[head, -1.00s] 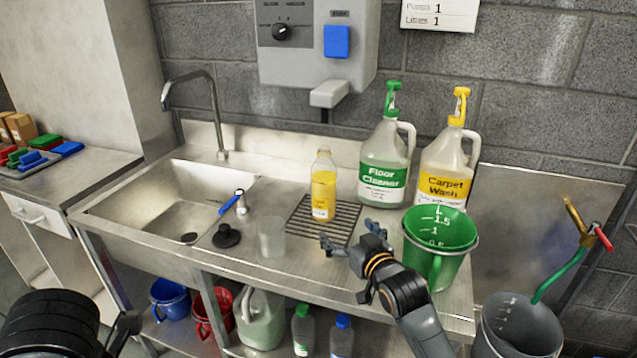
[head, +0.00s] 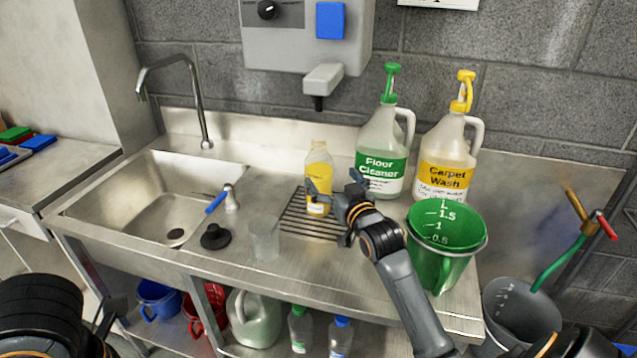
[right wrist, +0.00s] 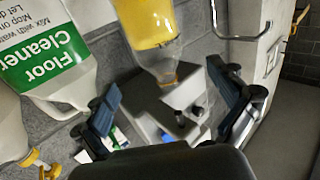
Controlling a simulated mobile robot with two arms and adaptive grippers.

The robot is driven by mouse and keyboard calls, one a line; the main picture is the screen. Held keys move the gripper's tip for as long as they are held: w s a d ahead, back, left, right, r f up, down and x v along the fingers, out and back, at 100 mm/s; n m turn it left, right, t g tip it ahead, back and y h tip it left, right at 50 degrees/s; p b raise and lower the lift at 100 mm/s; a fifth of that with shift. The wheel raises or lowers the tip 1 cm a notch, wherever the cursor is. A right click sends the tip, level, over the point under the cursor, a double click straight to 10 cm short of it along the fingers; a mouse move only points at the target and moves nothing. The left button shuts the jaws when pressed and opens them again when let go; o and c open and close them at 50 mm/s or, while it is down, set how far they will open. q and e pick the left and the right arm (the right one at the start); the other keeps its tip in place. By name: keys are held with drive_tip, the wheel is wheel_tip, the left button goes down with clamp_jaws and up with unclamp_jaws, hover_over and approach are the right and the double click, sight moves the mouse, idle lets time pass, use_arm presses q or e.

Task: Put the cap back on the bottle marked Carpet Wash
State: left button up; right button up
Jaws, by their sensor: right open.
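The large jug marked Carpet Wash (head: 445,172) stands upright at the back right of the counter, with a yellow pump top (head: 463,90) on it. A smaller clear bottle of yellow liquid (head: 318,155) stands on the drain rack; its label is too small to read, and no cap shows on its neck. My right gripper (head: 335,190) is open in front of this bottle. In the right wrist view the bottle (right wrist: 148,22) appears inverted, ahead of and between the spread fingers. My left gripper (head: 112,318) is low at the left edge, mostly hidden. I cannot make out a loose cap.
A Floor Cleaner jug (head: 382,160) with a green pump stands behind the rack (head: 296,226). A green measuring jug (head: 440,260) is close right of my right arm. A clear cup (head: 265,240), a black plug (head: 215,237) and the sink (head: 150,200) are left. A dispenser (head: 300,45) hangs above.

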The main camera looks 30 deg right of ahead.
sight(324, 168)
use_arm(q)
drive_tip(key=shift+r, duration=0.25)
use_arm(e)
drive_tip(key=shift+w+d, duration=0.2)
drive_tip(key=shift+w, duration=0.65)
drive_tip(key=shift+w+d, duration=0.15)
drive_tip(key=shift+w, duration=0.65)
use_arm(q)
drive_tip(key=shift+r, duration=0.15)
use_arm(e)
drive_tip(key=shift+w, duration=0.2)
use_arm(q)
drive_tip(key=shift+r+p, duration=0.4)
drive_tip(key=shift+p, duration=0.25)
use_arm(e)
drive_tip(key=w, duration=0.2)
drive_tip(key=w+d, duration=0.1)
drive_tip(key=w, duration=0.1)
drive_tip(key=shift+w+f, duration=0.1)
drive_tip(key=shift+w, duration=0.25)
drive_tip(key=shift+s, duration=0.1)
drive_tip(key=c, duration=1.7)
drive_tip(key=shift+d+r, duration=0.1)
drive_tip(key=shift+r, duration=0.1)
drive_tip(key=shift+c, duration=1.1)
drive_tip(key=shift+r, duration=0.15)
